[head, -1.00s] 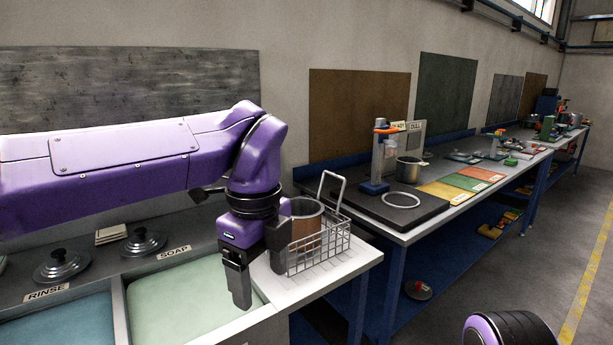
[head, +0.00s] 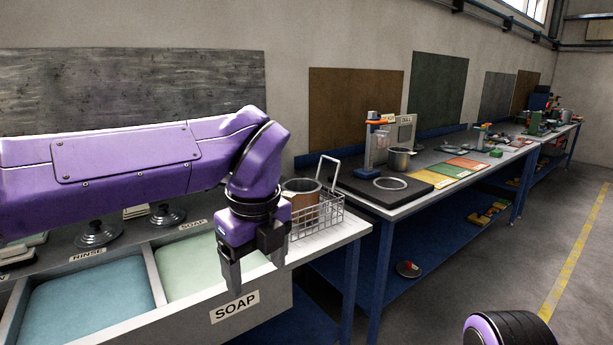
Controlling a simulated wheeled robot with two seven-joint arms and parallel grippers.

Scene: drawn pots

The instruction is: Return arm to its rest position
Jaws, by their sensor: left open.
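My left arm comes in from the left, purple, stretched over the sink counter. My left gripper (head: 254,268) points down, open and empty, over the front right part of the soap basin (head: 190,268). It hangs left of and in front of the wire basket (head: 325,218) in this view. A brown pot (head: 302,196) stands in or behind the basket; I cannot tell which. My right gripper is not in view.
The rinse basin (head: 85,310) lies left of the soap basin. Dark lids (head: 97,233) rest behind them. A workbench (head: 400,207) with a steel pot (head: 398,159) and coloured mats stands to the right. The floor (head: 450,290) there is mostly open.

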